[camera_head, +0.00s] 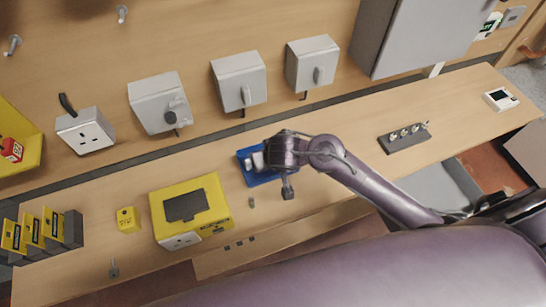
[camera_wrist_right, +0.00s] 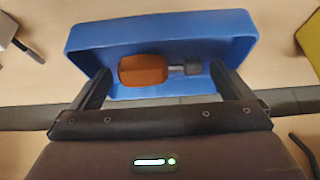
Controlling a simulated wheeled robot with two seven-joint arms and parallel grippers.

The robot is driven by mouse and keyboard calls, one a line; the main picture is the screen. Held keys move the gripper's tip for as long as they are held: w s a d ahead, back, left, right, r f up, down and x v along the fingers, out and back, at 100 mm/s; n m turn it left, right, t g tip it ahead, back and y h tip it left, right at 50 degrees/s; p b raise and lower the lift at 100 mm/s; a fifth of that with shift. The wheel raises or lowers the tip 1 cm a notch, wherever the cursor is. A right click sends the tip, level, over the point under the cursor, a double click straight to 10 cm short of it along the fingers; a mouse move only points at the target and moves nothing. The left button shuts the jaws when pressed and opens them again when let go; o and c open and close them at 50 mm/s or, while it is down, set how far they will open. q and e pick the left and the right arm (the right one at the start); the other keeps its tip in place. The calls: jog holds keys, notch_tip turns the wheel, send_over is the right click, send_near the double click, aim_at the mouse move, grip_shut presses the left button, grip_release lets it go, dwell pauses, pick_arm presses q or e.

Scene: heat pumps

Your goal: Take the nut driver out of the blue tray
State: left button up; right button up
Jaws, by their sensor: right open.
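The blue tray (camera_head: 247,177) stands on the bench near the middle in the head view, mostly hidden under my right arm. It also shows in the right wrist view (camera_wrist_right: 160,32). The nut driver (camera_wrist_right: 146,70) lies inside the tray, with an orange-brown handle and a dark shaft pointing right. My right gripper (camera_wrist_right: 160,82) is open over the tray, one finger on each side of the nut driver's length. I cannot tell whether the fingers touch it. In the head view the gripper (camera_head: 258,160) covers the nut driver. My left gripper is not in view.
A yellow device (camera_head: 212,217) with a dark screen stands left of the tray. A small yellow block (camera_head: 128,219) is further left. A dark strip with several fittings (camera_head: 404,138) lies to the right. Grey switch boxes (camera_head: 238,82) line the back panel.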

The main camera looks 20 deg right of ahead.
jog(key=shift+s+r, duration=0.1)
jog(key=shift+s, duration=0.05)
jog(key=shift+c, duration=0.8)
jog(key=c, duration=0.9)
jog(key=shift+r, duration=0.1)
